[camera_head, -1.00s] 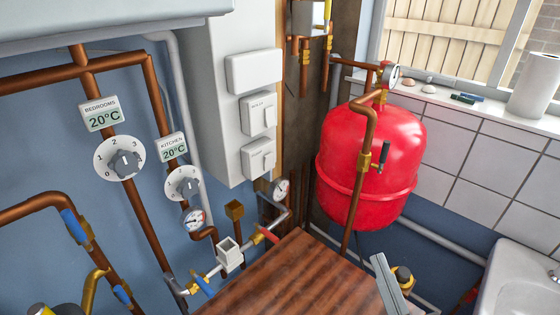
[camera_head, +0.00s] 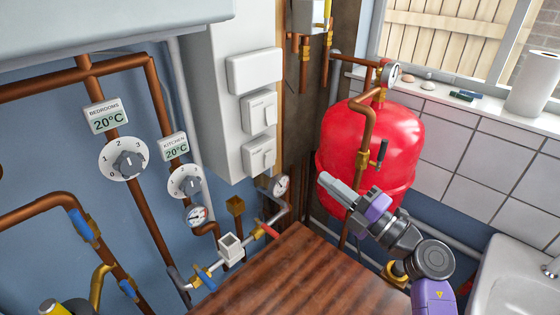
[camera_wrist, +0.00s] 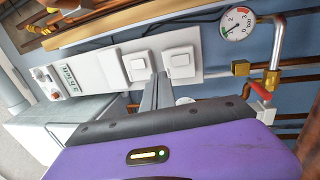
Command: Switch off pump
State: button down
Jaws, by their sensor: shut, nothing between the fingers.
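Two white rocker switches sit on the side of the white housing, an upper one (camera_head: 259,112) with a small label that is hard to read and a lower one (camera_head: 259,156). In the wrist view they show side by side, the upper at left (camera_wrist: 138,66) and the lower at right (camera_wrist: 180,62). I cannot read which is the pump's. My gripper (camera_head: 324,181) is shut and empty, in front of the red tank, to the right of and slightly below the lower switch. In the wrist view its fingers (camera_wrist: 160,78) point toward the switches and look apart from them.
A red tank (camera_head: 375,140) stands behind my gripper. A pressure gauge (camera_head: 278,186) and a red valve lever (camera_head: 268,230) are below the lower switch. A brown wooden top (camera_head: 270,275) lies beneath. Dials (camera_head: 124,159) and copper pipes are at left, a sink (camera_head: 515,285) at right.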

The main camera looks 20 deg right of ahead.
aim_at(271, 155)
jog(key=shift+s+a+f+g, duration=0.1)
jog(key=shift+a+f+g, duration=0.2)
jog(key=shift+f, duration=0.35)
jog(key=shift+a+f+g, duration=0.2)
jog(key=shift+f+g, duration=0.1)
jog(key=shift+f, duration=0.3)
jog(key=shift+n, duration=0.3)
jog(key=p+x, duration=0.1)
jog(key=x, duration=1.3)
jog(key=shift+a+r+p, duration=0.1)
jog(key=shift+r+p, duration=0.05)
jog(key=shift+p, duration=0.2)
